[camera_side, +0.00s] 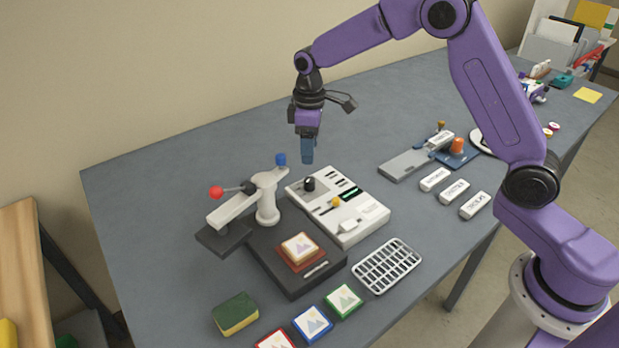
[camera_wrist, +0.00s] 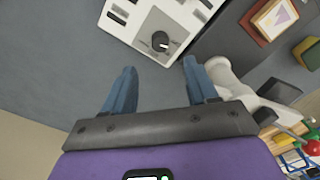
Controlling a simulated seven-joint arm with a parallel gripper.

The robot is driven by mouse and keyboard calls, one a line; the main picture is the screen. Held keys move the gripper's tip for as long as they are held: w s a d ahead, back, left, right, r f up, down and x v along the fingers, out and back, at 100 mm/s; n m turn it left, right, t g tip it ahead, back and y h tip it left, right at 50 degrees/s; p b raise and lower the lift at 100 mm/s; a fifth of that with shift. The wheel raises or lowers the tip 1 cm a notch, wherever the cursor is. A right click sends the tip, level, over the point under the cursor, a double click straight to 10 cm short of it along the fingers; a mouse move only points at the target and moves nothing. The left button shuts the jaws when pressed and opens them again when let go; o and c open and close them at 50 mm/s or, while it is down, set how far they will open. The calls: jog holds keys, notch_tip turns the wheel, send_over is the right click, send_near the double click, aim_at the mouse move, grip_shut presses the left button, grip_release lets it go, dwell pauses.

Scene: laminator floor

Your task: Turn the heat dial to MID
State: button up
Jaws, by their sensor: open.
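The heat dial (camera_side: 309,184) is a black round knob at the back left corner of the white control panel (camera_side: 345,222). In the wrist view the dial (camera_wrist: 160,41) sits on a grey plate with a light pointer mark on the knob; the scale lettering is too small to read. My gripper (camera_side: 307,158) hangs above the table just behind the dial, pointing down. In the wrist view its two blue fingers (camera_wrist: 158,78) are spread apart with nothing between them. The dial lies ahead of the fingertips, apart from them.
Left of the panel stands a press with a white lever arm (camera_side: 232,205), a red knob (camera_side: 215,192) and a blue knob (camera_side: 280,159). A wire rack (camera_side: 387,266), a sponge (camera_side: 235,313) and framed cards (camera_side: 312,323) lie in front. The table behind the panel is clear.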

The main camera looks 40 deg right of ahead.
aim_at(310, 179)
notch_tip(310, 179, down, 10)
jog(key=shift+r, duration=0.1)
dwell(0.4)
jog(key=c, duration=1.1)
